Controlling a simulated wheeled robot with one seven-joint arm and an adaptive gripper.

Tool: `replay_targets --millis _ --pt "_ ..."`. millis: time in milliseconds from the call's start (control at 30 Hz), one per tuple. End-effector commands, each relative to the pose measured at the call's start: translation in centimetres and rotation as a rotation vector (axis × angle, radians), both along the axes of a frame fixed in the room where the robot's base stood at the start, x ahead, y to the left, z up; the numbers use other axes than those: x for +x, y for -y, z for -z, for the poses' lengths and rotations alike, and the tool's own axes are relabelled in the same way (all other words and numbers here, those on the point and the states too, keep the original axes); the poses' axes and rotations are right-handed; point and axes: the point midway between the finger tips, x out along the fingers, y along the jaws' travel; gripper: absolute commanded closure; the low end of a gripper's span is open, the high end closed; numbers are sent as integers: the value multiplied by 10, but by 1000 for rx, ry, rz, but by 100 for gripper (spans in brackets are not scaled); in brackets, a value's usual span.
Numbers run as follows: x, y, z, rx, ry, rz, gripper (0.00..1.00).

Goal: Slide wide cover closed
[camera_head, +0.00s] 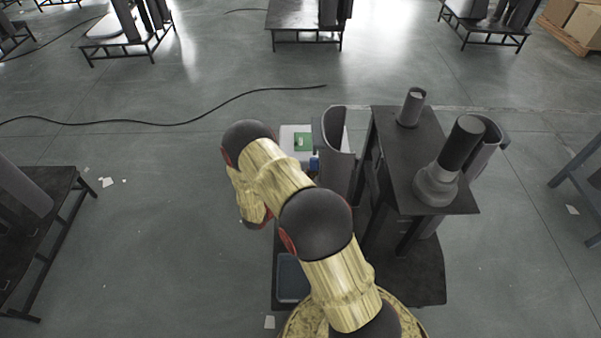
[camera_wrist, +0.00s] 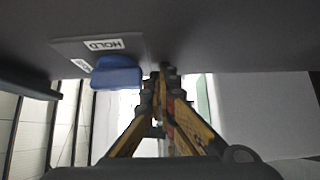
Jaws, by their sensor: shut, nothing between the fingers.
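A dark grey curved cover (camera_head: 338,150) stands at the left side of the dark table in the head view. A dark grey panel (camera_wrist: 220,35), seemingly the cover, fills the top of the wrist view and bears a "HOLD" label (camera_wrist: 103,45). A blue tab (camera_wrist: 117,73) sticks out below the label, and a small blue part (camera_head: 314,163) shows by the cover in the head view. My gripper (camera_wrist: 165,78) is shut and empty, with its tips just right of the tab, close to the panel. Contact cannot be told. My arm hides the gripper in the head view.
A white box with a green board (camera_head: 303,142) stands left of the cover. The dark table (camera_head: 407,155) carries a small cylinder (camera_head: 411,107) and a large column (camera_head: 450,165). A blue-grey tray (camera_head: 292,278) lies low near my arm.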

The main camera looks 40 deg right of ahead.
Motion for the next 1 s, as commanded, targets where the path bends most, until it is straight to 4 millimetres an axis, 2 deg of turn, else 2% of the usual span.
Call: replay_targets --millis 33,200,400,867,1000 --pt "-13 16 -2 0 -3 11 100" --pt "-41 51 -1 1 -3 10 100" --pt "-59 76 0 1 -1 5 100" --pt "-62 81 -1 0 -1 6 100" --pt "-55 75 0 -1 1 4 100"
